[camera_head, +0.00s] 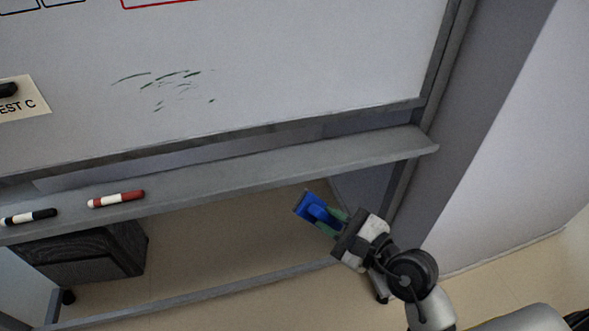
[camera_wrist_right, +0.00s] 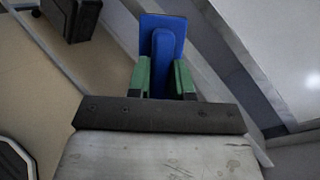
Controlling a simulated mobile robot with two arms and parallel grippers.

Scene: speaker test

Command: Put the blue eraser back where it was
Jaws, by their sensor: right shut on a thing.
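The blue eraser (camera_head: 313,208) is held in my right gripper (camera_head: 337,219), in front of and below the right part of the whiteboard's tray (camera_head: 280,161) in the head view. In the right wrist view the eraser (camera_wrist_right: 162,50) sits between the green fingertips (camera_wrist_right: 160,78), which are shut on its raised grip. The eraser is apart from the tray. The whiteboard (camera_head: 270,70) carries several short dark green strokes (camera_head: 165,85) at its lower middle. My left gripper is not in view.
A black marker (camera_head: 30,216) and a red marker (camera_head: 116,199) lie on the tray's left part; its right part is bare. A paper label (camera_head: 22,98) is on the board at left. A black speaker-like box (camera_head: 80,252) stands below the tray. A frame post (camera_head: 440,60) borders the board at right.

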